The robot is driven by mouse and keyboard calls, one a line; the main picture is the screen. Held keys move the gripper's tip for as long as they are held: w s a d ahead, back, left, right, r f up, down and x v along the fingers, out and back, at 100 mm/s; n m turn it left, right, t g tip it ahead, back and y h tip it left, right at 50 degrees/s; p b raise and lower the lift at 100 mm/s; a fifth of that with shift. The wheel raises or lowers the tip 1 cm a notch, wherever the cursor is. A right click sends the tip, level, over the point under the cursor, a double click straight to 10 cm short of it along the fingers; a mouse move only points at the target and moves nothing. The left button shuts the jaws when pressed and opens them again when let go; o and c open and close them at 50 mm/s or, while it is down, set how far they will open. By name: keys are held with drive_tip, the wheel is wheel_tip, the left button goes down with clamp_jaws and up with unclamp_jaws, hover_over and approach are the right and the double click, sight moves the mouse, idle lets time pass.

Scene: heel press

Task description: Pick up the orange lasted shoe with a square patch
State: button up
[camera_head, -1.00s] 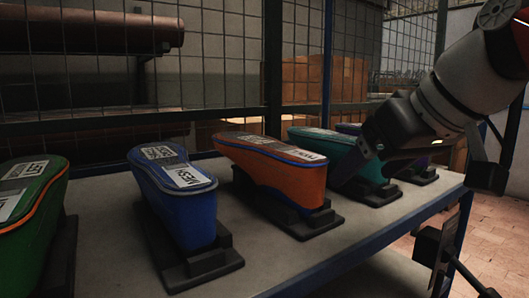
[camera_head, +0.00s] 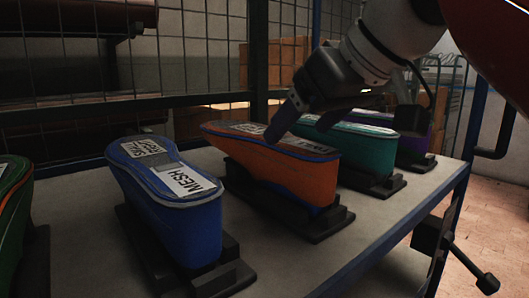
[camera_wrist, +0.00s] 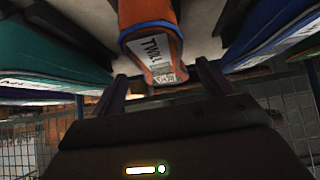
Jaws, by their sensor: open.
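The orange lasted shoe (camera_head: 270,168) with blue edging stands on a black base on the table, between a blue and a teal one. White labels lie on its top; a finger partly hides them in the head view. My gripper (camera_head: 298,128) is open and empty, just above the shoe's top. In the wrist view the orange shoe (camera_wrist: 150,30) shows its end with a TWILL label and a small patterned square patch. The fingers (camera_wrist: 160,90) spread to either side of that end. I cannot tell whether they touch it.
A blue shoe (camera_head: 170,205) labelled MESH stands left of the orange one, and a green one (camera_head: 14,195) at the far left edge. A teal shoe (camera_head: 358,150) and a purple one (camera_head: 415,145) stand to the right. A wire mesh fence (camera_head: 195,55) rises behind the table.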

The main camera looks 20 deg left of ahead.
sight(288, 140)
drive_tip(key=b+x, duration=0.1)
drive_tip(key=x, duration=0.5)
drive_tip(key=shift+w+a+f, duration=0.1)
drive_tip(key=shift+a+f, duration=0.1)
drive_tip(key=shift+f, duration=0.05)
drive_tip(key=c, duration=1.6)
drive_tip(key=shift+r, duration=0.1)
drive_tip(key=shift+c, duration=0.6)
drive_tip(key=shift+r, duration=0.1)
wheel_tip(288, 140, up, 5)
drive_tip(key=shift+w+r+p, duration=0.1)
drive_tip(key=shift+p, duration=1)
drive_tip(key=shift+r, duration=2.2)
drive_tip(key=shift+r, duration=0.1)
